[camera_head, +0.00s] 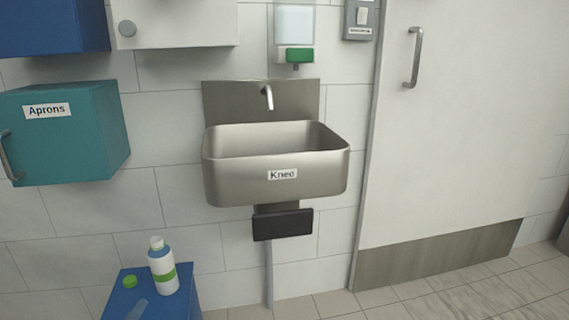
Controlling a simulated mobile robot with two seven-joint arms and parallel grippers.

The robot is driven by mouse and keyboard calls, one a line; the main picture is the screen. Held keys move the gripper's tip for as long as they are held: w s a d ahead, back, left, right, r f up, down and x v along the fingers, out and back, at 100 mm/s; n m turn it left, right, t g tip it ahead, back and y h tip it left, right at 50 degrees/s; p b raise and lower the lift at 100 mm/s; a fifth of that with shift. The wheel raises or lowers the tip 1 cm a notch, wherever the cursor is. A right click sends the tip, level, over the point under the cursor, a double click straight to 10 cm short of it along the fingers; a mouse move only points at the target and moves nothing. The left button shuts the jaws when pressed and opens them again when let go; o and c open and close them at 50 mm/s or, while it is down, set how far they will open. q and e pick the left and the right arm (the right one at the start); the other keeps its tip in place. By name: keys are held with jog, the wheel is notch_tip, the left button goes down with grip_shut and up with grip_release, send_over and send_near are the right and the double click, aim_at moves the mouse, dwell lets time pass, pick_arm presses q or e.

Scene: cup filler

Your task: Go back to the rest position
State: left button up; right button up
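Neither of my grippers shows in the head view, and no part of my arms is in sight. What my grippers hold, if anything, cannot be seen. A steel sink (277,179) labelled "Knee" is on the tiled wall in the middle, with a black knee plate (283,223) below it. A white bottle (162,268) with a green band stands upright on a blue surface (188,306) at the lower left. A green cap (130,281) lies on that surface beside the bottle.
A teal box (85,140) labelled "Aprons" is on the wall at left. A soap dispenser (295,30) hangs above the sink. A white door (450,130) with a handle (413,57) fills the right. The tiled floor (470,292) at lower right is clear.

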pick_arm(q)
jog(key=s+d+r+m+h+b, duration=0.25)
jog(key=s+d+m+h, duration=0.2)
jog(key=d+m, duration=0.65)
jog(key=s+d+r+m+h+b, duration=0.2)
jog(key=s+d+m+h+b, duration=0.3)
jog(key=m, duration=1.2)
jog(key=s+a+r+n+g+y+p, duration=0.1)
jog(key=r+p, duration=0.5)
jog(key=p, duration=1.4)
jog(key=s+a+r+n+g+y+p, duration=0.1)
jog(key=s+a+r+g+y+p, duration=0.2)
jog(key=p, duration=1.7)
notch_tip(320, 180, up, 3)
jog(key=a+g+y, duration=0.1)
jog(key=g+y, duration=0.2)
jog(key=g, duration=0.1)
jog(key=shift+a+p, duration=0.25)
jog(key=shift+p, duration=0.05)
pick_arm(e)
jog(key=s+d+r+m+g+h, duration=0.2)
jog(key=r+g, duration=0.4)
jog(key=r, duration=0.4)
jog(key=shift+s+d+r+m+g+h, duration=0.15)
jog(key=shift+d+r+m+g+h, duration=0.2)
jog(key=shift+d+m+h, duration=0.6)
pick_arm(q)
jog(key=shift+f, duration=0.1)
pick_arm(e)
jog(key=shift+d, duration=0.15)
